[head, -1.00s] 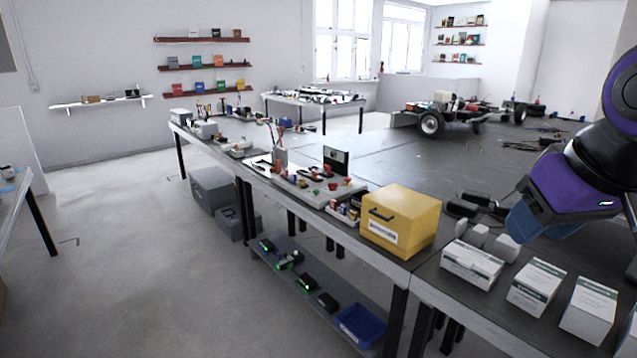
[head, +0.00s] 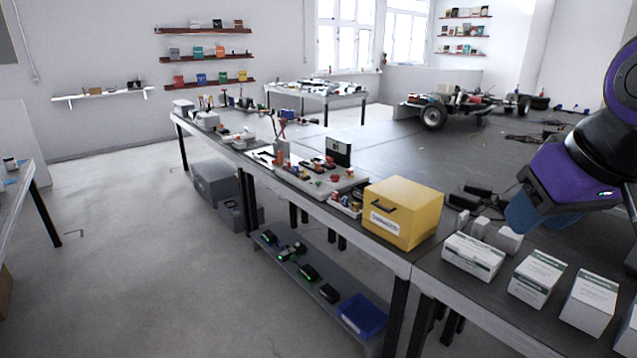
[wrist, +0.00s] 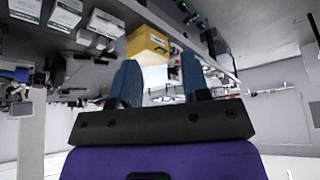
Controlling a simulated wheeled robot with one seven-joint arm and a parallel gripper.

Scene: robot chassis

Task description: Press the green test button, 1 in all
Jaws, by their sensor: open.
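A pale panel (head: 345,186) with several small red, yellow and dark parts lies on the long dark bench, behind the yellow box. The parts are too small for me to make out a green button with certainty. My gripper (wrist: 160,72) shows in the wrist view with two blue fingers spread apart and nothing between them. In the head view my purple wrist and blue fingers (head: 525,212) hang at the right, above the bench and well apart from the panel.
A yellow box (head: 418,218) stands between the panel and several white cartons (head: 472,256) at the near right. Black adapters (head: 478,198) lie behind it. A lower shelf holds a blue bin (head: 362,315). A wheeled chassis (head: 455,108) stands far back.

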